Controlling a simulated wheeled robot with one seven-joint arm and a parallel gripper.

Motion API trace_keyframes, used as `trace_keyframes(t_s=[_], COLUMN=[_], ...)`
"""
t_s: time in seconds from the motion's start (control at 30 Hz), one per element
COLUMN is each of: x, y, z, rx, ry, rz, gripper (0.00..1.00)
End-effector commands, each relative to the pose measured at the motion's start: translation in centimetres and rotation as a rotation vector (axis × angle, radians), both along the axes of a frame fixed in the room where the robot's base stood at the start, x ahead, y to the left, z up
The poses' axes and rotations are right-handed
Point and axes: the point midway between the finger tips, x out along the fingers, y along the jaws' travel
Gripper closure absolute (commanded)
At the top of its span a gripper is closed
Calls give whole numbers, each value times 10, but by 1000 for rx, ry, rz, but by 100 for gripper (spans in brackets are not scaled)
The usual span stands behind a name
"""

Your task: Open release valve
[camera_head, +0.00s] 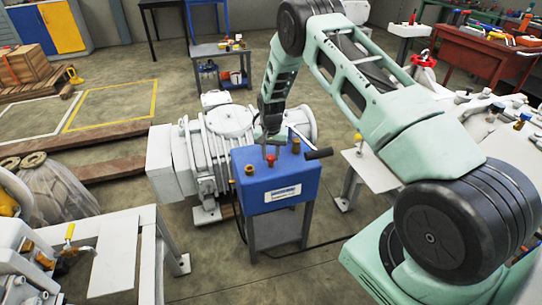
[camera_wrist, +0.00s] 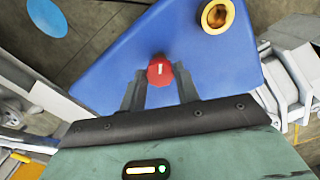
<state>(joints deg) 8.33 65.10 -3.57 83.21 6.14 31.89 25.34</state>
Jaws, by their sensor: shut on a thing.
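The release valve is a small red knob (camera_head: 269,161) with a white mark, on the top face of a blue box (camera_head: 292,188). In the wrist view the red knob (camera_wrist: 160,71) sits between the two dark fingers of my gripper (camera_wrist: 159,76). My gripper is shut on the red knob, reaching it from above. In the head view my gripper (camera_head: 267,147) is small and its fingers are hard to make out. The blue box (camera_wrist: 120,57) fills the middle of the wrist view.
Brass fittings (camera_head: 249,170) and a black handle (camera_head: 318,154) stick out of the blue box close to my gripper. A grey ribbed pump (camera_head: 205,150) stands behind it. White benches (camera_head: 125,245) flank it. Open floor lies at the back left.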

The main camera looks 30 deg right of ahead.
Motion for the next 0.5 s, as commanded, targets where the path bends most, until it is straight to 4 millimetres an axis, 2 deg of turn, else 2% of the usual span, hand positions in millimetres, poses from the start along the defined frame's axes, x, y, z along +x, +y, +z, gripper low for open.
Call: trace_keyframes(t_s=[0.5], x=[0], y=[0], z=[0], rx=[0], ry=[-1], rz=[457], gripper=[91])
